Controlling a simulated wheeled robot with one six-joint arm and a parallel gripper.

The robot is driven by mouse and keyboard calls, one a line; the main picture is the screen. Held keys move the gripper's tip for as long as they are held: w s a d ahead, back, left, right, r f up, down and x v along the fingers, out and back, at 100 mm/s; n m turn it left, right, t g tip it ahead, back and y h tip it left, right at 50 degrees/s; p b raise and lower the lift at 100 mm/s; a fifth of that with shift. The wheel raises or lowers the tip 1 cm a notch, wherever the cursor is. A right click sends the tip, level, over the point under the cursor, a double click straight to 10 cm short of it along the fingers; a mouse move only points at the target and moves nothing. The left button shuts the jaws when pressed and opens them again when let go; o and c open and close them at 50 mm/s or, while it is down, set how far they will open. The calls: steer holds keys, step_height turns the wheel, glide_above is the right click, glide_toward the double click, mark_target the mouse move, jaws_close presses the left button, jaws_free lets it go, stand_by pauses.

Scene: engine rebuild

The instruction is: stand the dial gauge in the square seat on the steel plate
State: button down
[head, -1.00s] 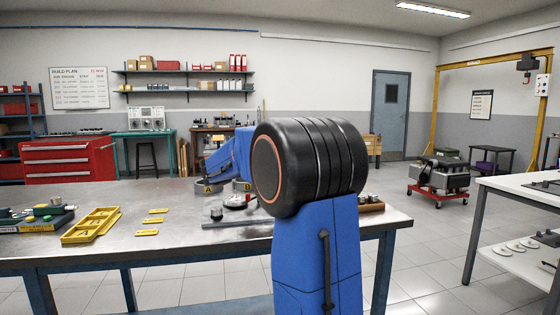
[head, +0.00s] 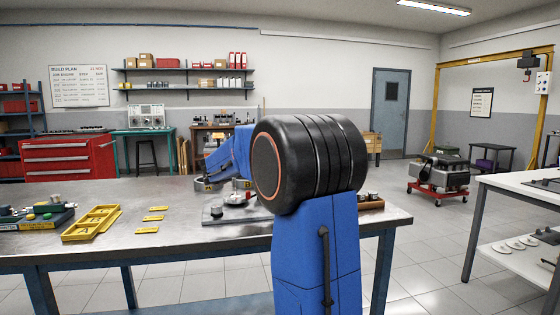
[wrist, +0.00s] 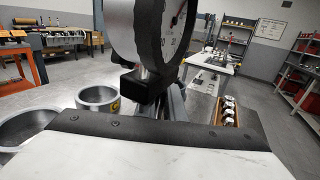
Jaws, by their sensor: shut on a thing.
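The dial gauge (wrist: 150,30) is large at the top middle of the wrist view, with a dark rim and a pale dial face partly cut off by the frame. My gripper (wrist: 147,84) is shut on it at the dark block below the dial. In the head view my own arm hides both the gripper and the gauge. The steel plate (head: 212,219) lies flat near the right end of the metal bench, with small parts standing on it. Its right part is hidden behind my arm, and I cannot make out the square seat.
Metal rings (wrist: 97,97) stand beside the gauge in the wrist view. A wooden tray with several small parts (wrist: 228,110) is on the right.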

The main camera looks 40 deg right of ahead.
steer(key=shift+f, duration=0.1)
stand_by(0.3)
steer(key=c, duration=1.8)
jaws_free()
steer(key=shift+o, duration=0.2)
steer(key=shift+f, duration=0.15)
steer(key=shift+a, duration=0.1)
